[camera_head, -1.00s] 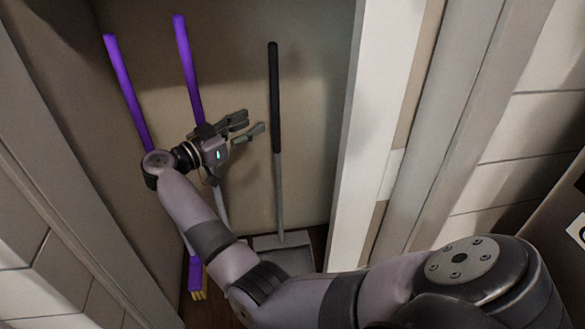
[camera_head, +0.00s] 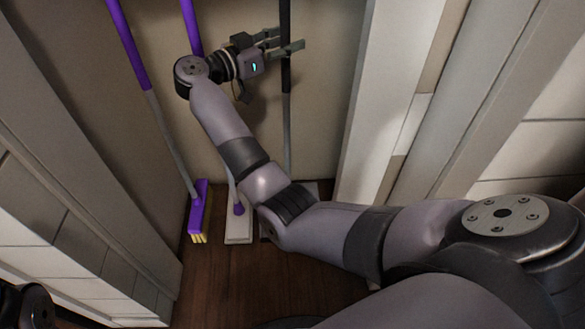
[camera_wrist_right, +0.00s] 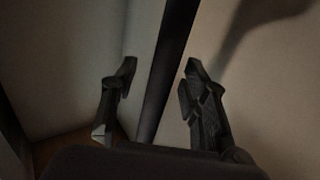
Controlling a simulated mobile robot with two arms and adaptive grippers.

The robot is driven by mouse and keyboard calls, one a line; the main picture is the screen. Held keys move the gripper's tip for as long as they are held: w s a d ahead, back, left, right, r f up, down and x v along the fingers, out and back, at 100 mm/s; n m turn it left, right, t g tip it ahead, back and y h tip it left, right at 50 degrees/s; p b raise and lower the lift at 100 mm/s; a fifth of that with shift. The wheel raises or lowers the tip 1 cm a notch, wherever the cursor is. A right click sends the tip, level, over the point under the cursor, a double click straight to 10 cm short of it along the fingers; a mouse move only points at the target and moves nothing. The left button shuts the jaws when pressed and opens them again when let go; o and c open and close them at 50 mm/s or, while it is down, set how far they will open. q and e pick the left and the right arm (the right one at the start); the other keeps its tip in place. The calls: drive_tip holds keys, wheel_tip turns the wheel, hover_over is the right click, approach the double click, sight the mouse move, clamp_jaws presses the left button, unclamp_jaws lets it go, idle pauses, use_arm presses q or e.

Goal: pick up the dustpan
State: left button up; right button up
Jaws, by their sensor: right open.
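The dustpan's long upright handle (camera_head: 286,120), black above and grey below, stands against the back of the closet. Its pan is mostly hidden behind my right arm; a small grey part (camera_head: 312,188) shows near the floor. My right gripper (camera_head: 290,43) is open at the black part of the handle, with the fingers reaching to either side of it. In the right wrist view the dark handle (camera_wrist_right: 168,65) runs between the two spread fingers (camera_wrist_right: 158,85), with gaps visible on both sides. My left gripper is not in view.
A purple broom (camera_head: 198,205) with yellow bristles leans at the left. A purple-handled mop with a flat white head (camera_head: 239,225) stands between it and the dustpan. A white door frame (camera_head: 385,90) bounds the right side. The wooden floor (camera_head: 225,285) in front is clear.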

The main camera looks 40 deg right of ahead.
drive_tip(key=shift+a+r, duration=0.1)
drive_tip(key=shift+c, duration=0.2)
clamp_jaws()
idle(0.8)
